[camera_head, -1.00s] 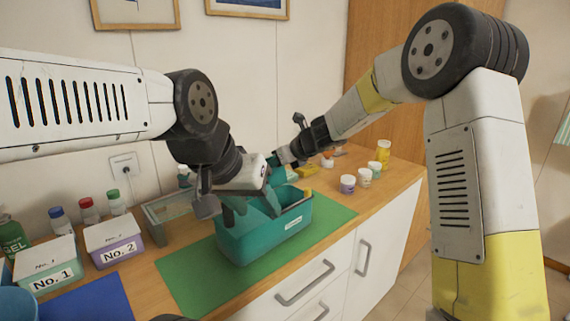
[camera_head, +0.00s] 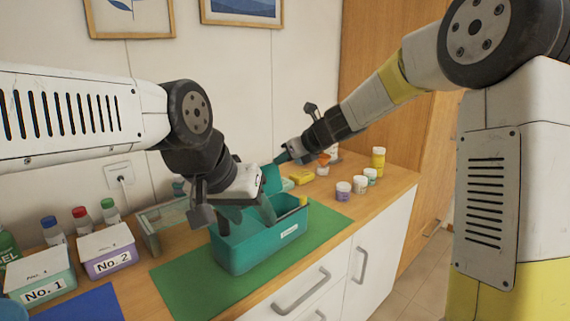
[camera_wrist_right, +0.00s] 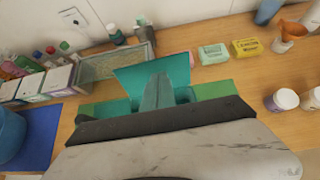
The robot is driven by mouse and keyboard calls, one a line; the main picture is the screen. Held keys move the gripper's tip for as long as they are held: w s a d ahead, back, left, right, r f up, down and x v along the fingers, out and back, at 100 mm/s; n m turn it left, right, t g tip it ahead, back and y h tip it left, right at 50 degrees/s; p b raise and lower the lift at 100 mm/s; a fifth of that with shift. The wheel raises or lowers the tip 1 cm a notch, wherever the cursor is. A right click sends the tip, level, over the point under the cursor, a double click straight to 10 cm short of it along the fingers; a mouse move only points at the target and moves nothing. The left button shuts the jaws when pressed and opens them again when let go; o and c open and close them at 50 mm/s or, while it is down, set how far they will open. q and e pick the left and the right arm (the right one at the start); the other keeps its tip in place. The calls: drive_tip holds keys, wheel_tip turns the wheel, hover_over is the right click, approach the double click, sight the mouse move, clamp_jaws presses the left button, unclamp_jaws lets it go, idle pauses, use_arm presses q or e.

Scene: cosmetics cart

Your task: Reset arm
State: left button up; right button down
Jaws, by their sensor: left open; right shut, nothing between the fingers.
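My left gripper (camera_head: 250,213) is open, pointing down with its fingers at the teal box (camera_head: 262,251). I cannot tell whether they touch it. The box stands on a green mat (camera_head: 187,288) and has a white label on its front.
Boxes No. 1 (camera_head: 44,283) and No. 2 (camera_head: 108,254) stand left, with several bottles behind. A glassy tray (camera_head: 151,235) is behind the teal box. Small jars (camera_head: 344,190) and a yellow bottle (camera_head: 378,160) stand right. The wooden counter's front right is clear.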

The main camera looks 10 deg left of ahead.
drive_tip(key=s+d+r+n, duration=0.5)
drive_tip(key=s+d+n, duration=0.1)
drive_tip(key=s+d, duration=0.1)
drive_tip(key=s+d+f+n+h, duration=0.2)
drive_tip(key=s+d+n+h, duration=0.1)
drive_tip(key=s+d+n, duration=0.7)
drive_tip(key=s+d+f+n+h, duration=0.2)
drive_tip(key=s+d+n+h, duration=0.1)
drive_tip(key=s+d+n, duration=0.6)
drive_tip(key=s+d, duration=0.2)
drive_tip(key=s, duration=0.2)
drive_tip(key=shift+s+n+h, duration=0.15)
drive_tip(key=shift+n+h, duration=0.15)
drive_tip(key=shift+n, duration=0.1)
